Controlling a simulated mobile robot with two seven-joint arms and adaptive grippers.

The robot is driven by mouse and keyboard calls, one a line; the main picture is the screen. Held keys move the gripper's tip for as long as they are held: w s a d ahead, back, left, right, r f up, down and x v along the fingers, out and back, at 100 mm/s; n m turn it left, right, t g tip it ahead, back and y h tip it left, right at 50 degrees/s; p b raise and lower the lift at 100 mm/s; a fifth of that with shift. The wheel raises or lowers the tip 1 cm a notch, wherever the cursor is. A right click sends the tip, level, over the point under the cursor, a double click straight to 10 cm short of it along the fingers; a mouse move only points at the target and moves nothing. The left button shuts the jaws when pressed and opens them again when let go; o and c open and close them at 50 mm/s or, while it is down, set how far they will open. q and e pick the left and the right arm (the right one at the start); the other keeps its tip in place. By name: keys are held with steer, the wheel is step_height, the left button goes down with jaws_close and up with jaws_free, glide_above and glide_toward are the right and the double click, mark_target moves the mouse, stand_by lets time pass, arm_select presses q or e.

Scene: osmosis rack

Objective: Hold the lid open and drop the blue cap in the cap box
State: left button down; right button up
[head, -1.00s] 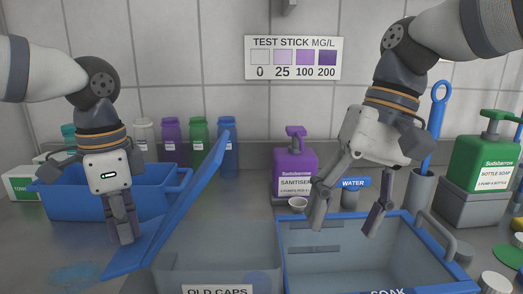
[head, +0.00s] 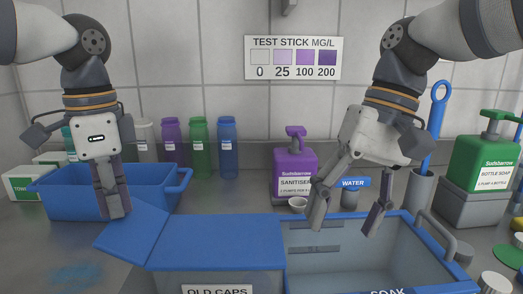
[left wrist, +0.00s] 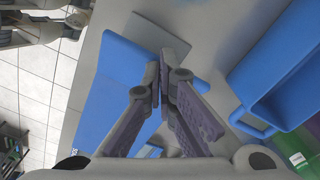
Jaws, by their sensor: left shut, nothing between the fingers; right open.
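The cap box labelled OLD CAPS (head: 217,289) stands at the front. Its blue lid (head: 215,243) lies flat across the top, with a blue flap (head: 132,235) angled up at its left. My left gripper (head: 114,214) is shut and empty, its fingertips just above the flap; whether they touch is unclear. In the left wrist view, the shut fingers (left wrist: 164,72) show above blue panels. My right gripper (head: 345,228) is open and empty over the SOAK tub (head: 460,285). I see no loose blue cap; the lid hides the box's inside.
A blue bin (head: 75,202) stands behind the left gripper, with several coloured bottles (head: 200,150) at the back. A purple sanitiser bottle (head: 294,165) stands behind the boxes. A green soap bottle (head: 485,160) and a grey holder with a blue brush (head: 436,115) stand at right.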

arm_select(q)
steer(key=shift+a+r, duration=0.15)
steer(key=shift+r, duration=1.15)
steer(key=shift+a+r, duration=0.1)
steer(key=shift+r, duration=1.15)
